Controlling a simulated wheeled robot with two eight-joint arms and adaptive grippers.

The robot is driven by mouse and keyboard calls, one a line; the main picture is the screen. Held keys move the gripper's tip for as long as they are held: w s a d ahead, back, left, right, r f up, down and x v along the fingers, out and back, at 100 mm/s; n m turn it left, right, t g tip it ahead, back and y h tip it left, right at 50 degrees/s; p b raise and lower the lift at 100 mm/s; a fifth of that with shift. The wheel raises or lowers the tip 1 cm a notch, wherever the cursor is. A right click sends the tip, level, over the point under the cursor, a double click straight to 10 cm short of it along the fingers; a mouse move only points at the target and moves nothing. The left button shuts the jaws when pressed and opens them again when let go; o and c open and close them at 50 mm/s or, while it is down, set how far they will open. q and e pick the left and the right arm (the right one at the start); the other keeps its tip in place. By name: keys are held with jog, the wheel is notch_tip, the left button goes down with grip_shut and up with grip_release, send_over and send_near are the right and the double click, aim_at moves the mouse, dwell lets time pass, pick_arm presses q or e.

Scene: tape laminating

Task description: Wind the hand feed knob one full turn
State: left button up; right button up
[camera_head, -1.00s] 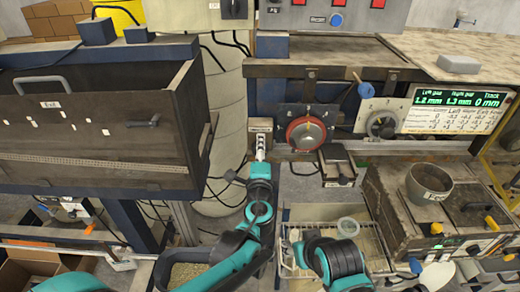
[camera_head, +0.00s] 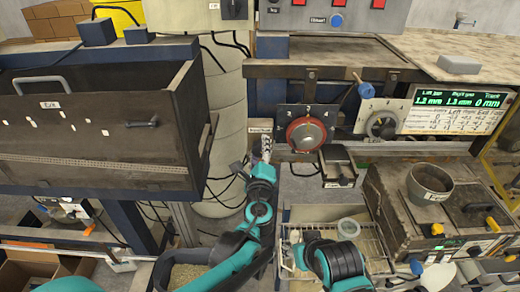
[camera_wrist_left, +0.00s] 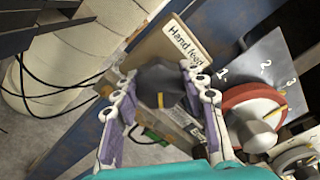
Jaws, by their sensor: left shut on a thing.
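The hand feed knob (camera_wrist_left: 160,78) is dark with a yellow mark, below a white "Hand feed" label (camera_wrist_left: 185,43) in the left wrist view. My left gripper (camera_wrist_left: 158,88) has one finger on each side of the knob and is shut on it. The yellow mark points toward the bottom of that view. In the head view my left gripper (camera_head: 266,150) reaches up to the small labelled plate (camera_head: 260,127), and its fingers hide the knob. My right arm shows at the bottom centre, but its gripper is not in view.
A red-ringed dial (camera_head: 306,132) sits close to the right of my left gripper; it also shows in the left wrist view (camera_wrist_left: 252,115). A smaller dial (camera_head: 381,125) and a lit display (camera_head: 462,108) are further right. A dark cabinet (camera_head: 100,130) stands left.

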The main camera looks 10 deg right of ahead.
pick_arm(q)
jog(key=o, duration=1.2)
jog(key=shift+c, duration=0.2)
jog(key=s+a, duration=0.2)
jog(key=s, duration=1)
jog(key=shift+a, duration=0.2)
